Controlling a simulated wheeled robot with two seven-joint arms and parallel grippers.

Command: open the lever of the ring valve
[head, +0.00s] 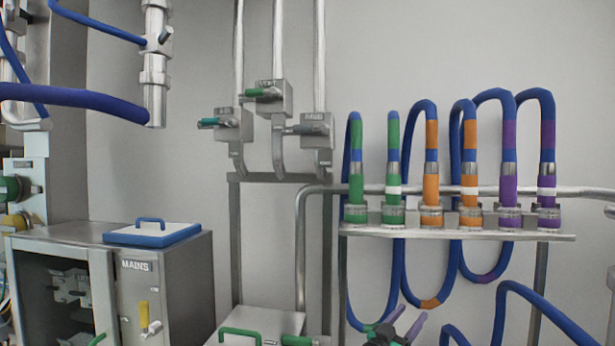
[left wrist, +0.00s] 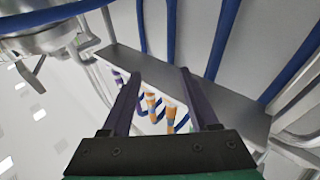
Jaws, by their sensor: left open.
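Three valve boxes hang on vertical pipes on the back wall in the head view: one with a teal lever (head: 209,123), one with a green lever (head: 256,93), one with a grey lever (head: 299,130). All three levers point left. Their labels are too small to read surely, so I cannot tell which is the ring valve. My left gripper (head: 411,314) is low in the head view, below the hose rack and to the right of the valve boxes. In the left wrist view its fingers (left wrist: 158,79) are open with nothing between them. My right gripper is out of view.
A rack (head: 480,232) of banded hose ends stands on the right, with blue hose loops (head: 397,270) hanging close to my left gripper. A metal cabinet (head: 190,275) is at the left. A grey shelf (left wrist: 165,75) lies beyond the fingers in the wrist view.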

